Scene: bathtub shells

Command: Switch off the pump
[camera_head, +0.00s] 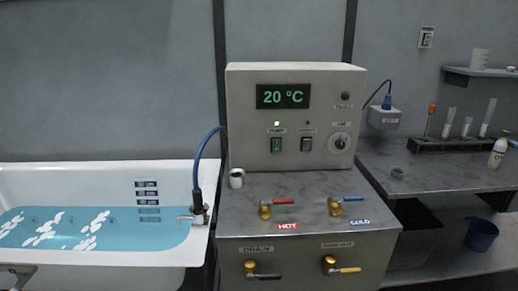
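The grey control box (296,120) stands at the back of the metal counter, with a green display (283,97) reading 20 °C. On its front are two rocker switches. The left switch (276,145) looks green and has a lit green lamp (277,124) above it. The right switch (307,144) is dark, and the small lamp above it is unlit. The switch labels are too small to read surely, so I cannot tell which one is the pump's. A grey part shows at the lower left edge, perhaps of my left arm; its fingers cannot be made out. My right gripper is not in view.
A white bathtub (105,172) with blue water and white shell-like pieces is at the left. A red-handled HOT valve (266,208) and blue-handled COLD valve (335,206) stand before the box. A round knob (340,142) is right of the switches. A bottle (498,152) is at the right.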

